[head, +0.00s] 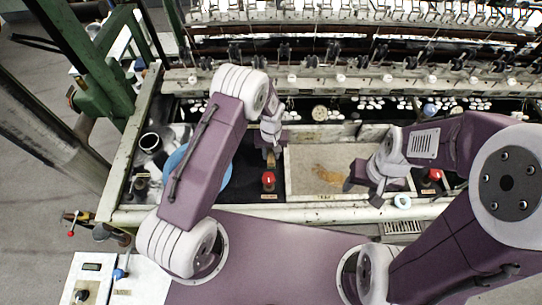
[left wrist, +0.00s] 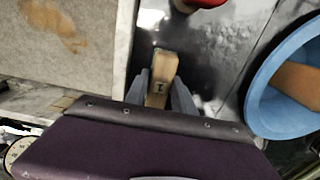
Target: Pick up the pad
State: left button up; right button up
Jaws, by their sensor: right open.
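The pad (left wrist: 161,76) looks like a small tan block with a dark mark on its end face. In the left wrist view it stands between the grey fingers of my left gripper (left wrist: 161,92), with no clear gap at its sides. In the head view my left gripper (head: 271,156) is over the dark strip between the blue basin and the pale tray, and the pad is mostly hidden there. My right gripper (head: 362,194) is open and empty over the right part of the pale tray.
A blue basin (head: 225,179) is partly behind my left arm; its inside shows a brown thing in the left wrist view. A red-topped knob (head: 269,178) stands close by. The pale tray (head: 300,186) holds a brown stain-like patch. Reeling machinery lines the back.

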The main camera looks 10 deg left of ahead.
pick_arm(q)
grip_shut()
jog(key=shift+r, duration=0.25)
jog(key=r, duration=0.1)
jog(key=r+b, duration=0.1)
jog(key=r, duration=0.1)
jog(key=shift+w+d+r+b, duration=0.35)
jog(key=shift+d+r, duration=0.05)
jog(key=w+d+r+b, duration=0.2)
jog(key=w+d+r, duration=0.3)
jog(key=d, duration=0.4)
jog(key=shift+d+r, duration=0.15)
jog(key=shift+r, duration=0.7)
jog(key=shift+w, duration=0.1)
